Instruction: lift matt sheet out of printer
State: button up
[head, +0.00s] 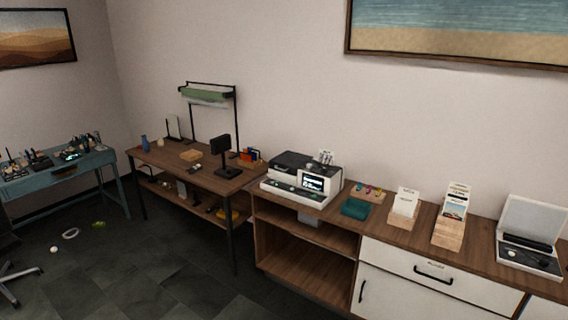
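A printer (288,176), black on top with a pale front and a small lit screen, stands on the wooden cabinet top in the middle of the head view. No other sheet can be made out in the printer. My gripper is not in view.
Right of the printer are a teal pad (356,208) and wooden holders with white cards (405,204) and picture cards (455,205). An open white device (532,235) stands far right. A desk (200,178) with a dark stand (226,160) is left. The floor in front is mostly clear.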

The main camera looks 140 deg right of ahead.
aim_at(327, 157)
jog(key=z, duration=2.5)
jog(key=i, duration=0.1)
jog(key=z, duration=2.8)
